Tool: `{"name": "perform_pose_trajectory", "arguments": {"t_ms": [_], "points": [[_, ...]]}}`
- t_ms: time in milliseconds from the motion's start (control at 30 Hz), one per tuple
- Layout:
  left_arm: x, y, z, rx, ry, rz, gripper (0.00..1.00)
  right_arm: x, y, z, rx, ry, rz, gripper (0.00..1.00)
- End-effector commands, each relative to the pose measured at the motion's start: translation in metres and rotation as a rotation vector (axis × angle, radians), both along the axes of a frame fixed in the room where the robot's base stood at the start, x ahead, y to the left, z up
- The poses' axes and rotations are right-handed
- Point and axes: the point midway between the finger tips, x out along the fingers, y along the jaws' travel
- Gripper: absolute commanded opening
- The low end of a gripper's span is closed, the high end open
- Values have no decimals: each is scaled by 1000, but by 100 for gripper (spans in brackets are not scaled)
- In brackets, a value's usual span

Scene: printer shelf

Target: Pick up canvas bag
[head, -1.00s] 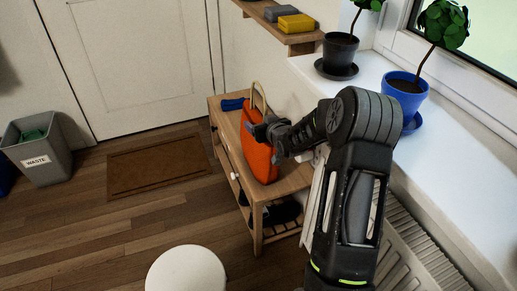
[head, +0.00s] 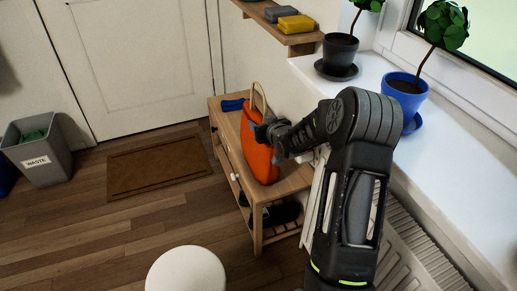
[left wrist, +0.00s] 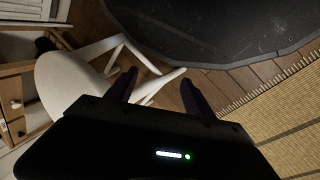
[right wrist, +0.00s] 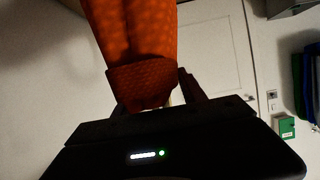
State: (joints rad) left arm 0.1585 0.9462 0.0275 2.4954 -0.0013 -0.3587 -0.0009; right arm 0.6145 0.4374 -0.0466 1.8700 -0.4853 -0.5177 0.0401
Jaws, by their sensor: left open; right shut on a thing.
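The canvas bag (head: 259,152) is orange with a pale loop handle (head: 260,97). It stands upright on the wooden bench (head: 231,138) by the wall. My right gripper (head: 268,132) is at the bag's upper part, on its right side. In the right wrist view the orange fabric (right wrist: 138,45) runs down between the fingers, and the right gripper (right wrist: 155,90) is shut on it. My left gripper (left wrist: 160,90) shows only in the left wrist view, open and empty, above the floor near a white stool (left wrist: 75,80).
A blue item (head: 233,104) lies on the bench behind the bag. Shoes (head: 282,213) sit on the lower rack. A radiator (head: 410,250) and the windowsill (head: 440,155) with potted plants are at right. A round white seat (head: 186,270) stands in front.

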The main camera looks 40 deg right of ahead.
Motion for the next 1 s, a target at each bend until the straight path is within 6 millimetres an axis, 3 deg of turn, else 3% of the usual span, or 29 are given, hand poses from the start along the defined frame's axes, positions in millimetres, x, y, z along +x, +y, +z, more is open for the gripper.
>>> {"name": "perform_pose_trajectory", "arguments": {"t_ms": [433, 1000], "points": [[0, 0, 0, 0, 0, 0, 61, 0, 0, 0, 0, 0, 0, 0], [0, 0, 1, 0, 0, 0, 61, 1, 0, 4, -3, -6, 0, 0]]}}
